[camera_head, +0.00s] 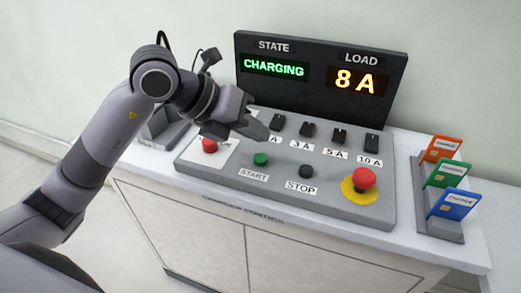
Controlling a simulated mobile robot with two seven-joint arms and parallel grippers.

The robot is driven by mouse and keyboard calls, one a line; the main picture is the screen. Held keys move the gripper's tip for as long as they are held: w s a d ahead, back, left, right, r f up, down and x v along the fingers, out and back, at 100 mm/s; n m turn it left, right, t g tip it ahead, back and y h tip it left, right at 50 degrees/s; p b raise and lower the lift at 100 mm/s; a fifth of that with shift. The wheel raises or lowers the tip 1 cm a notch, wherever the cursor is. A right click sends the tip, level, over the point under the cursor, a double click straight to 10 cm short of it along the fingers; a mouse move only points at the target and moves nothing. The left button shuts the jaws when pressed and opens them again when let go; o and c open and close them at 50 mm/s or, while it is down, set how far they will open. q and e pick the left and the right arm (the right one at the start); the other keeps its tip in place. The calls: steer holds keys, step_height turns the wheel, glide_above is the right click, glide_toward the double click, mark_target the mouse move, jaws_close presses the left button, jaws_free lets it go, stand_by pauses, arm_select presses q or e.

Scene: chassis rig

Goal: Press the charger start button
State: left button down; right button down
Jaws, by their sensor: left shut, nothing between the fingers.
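The charger control panel (240,182) is a grey sloped box on a white cabinet. The green START button (261,159) sits on its front left part, above the START label. The black STOP button (306,171) is to its right. My left gripper (262,135) is shut and empty, above the panel, a little behind and above the green button and apart from it. The display (320,75) reads STATE CHARGING in green and LOAD 8 A in orange. My right gripper is not in view.
A red knob (209,146) is left of START. A red mushroom button on a yellow base (364,179) is at the right. Several black switches (334,136) line the back. A rack (421,200) with red, green and blue cards stands at the far right.

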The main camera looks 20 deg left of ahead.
arm_select(q)
step_height(320, 180, up, 3)
steer(key=shift+f+p, duration=0.15)
steer(key=shift+p, duration=0.65)
steer(key=shift+a, duration=0.1)
